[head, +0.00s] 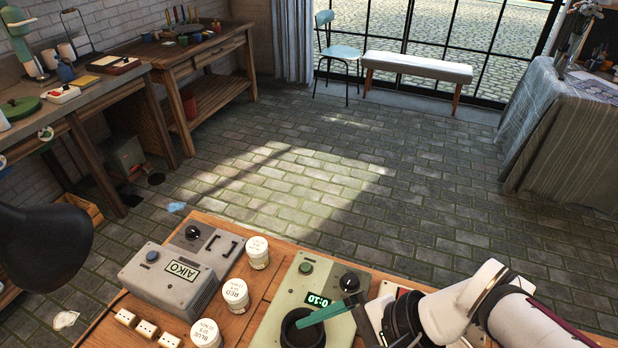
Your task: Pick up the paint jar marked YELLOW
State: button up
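Three white paint jars stand on the wooden worktop at the bottom. One jar (235,295) is marked RED and one (206,334) is marked BLUE, partly cut off by the lower edge. The third jar (257,252) stands farthest back; its lettering is too small to read, so I cannot confirm that it says YELLOW. My gripper (322,312) is at the lower right, with a long green finger-like part reaching left over a black round well. Its finger opening is not clear from here, and I see no jar in it. It is right of the jars, apart from them.
A grey AIKO box (175,277) stands left of the jars. Small white blocks (146,329) lie at the lower left. The worktop's far edge is just behind the third jar.

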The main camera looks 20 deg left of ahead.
jog(key=w+a+m+y, duration=0.3)
jog(key=w+a, duration=0.2)
jog(key=a, duration=0.2)
jog(key=m+t+y, duration=0.2)
jog(key=m+t, duration=0.5)
jog(key=m, duration=0.4)
send_near(250, 243)
jog(key=x, duration=0.4)
jog(key=f+x, duration=0.1)
jog(key=x, duration=0.7)
jog(key=shift+w+d+f, duration=0.2)
jog(key=shift+d, duration=0.2)
jog(key=c, duration=1.5)
